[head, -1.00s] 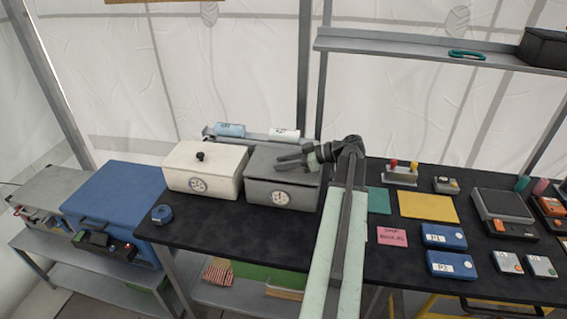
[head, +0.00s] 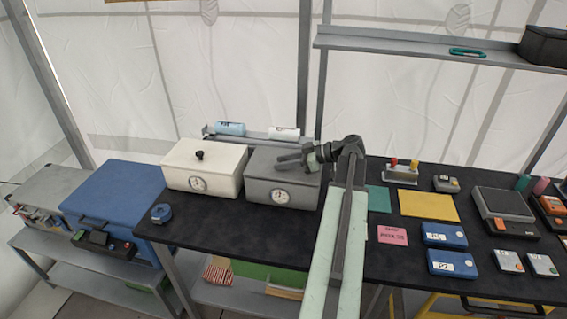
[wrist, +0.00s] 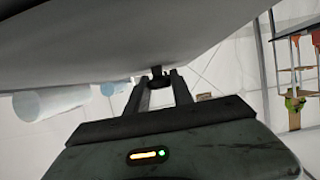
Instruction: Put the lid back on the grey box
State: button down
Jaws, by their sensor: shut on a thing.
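The grey box (head: 282,193) stands on the black table, with a round dial-like label on its front. Its grey lid (head: 262,157) shows at the top of the box. I cannot tell whether it sits flush all round. My gripper (head: 283,159) reaches in from the right, low over the lid. In the wrist view my gripper (wrist: 159,78) has its fingertips on the lid's dark knob (wrist: 158,72), and the lid's pale grey face (wrist: 150,35) fills the top. The arm and gripper hide part of the box's right side.
A white box (head: 203,168) with a black knob stands close on the left. Two bottles (head: 230,128) (head: 284,133) lie on a rail behind. A blue tape roll (head: 161,213) is at the left front. Cards and blue cases (head: 443,235) lie to the right. The front middle is clear.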

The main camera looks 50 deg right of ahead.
jog(key=shift+f+b, duration=0.35)
jog(key=shift+f, duration=0.05)
jog(key=c, duration=1)
grip_release()
jog(key=shift+c, duration=0.2)
jog(key=shift+r, duration=0.1)
jog(key=p+v, duration=0.3)
jog(key=v, duration=0.4)
jog(key=shift+s+d+r, duration=0.1)
jog(key=shift+s+d, duration=0.05)
jog(key=shift+s, duration=0.25)
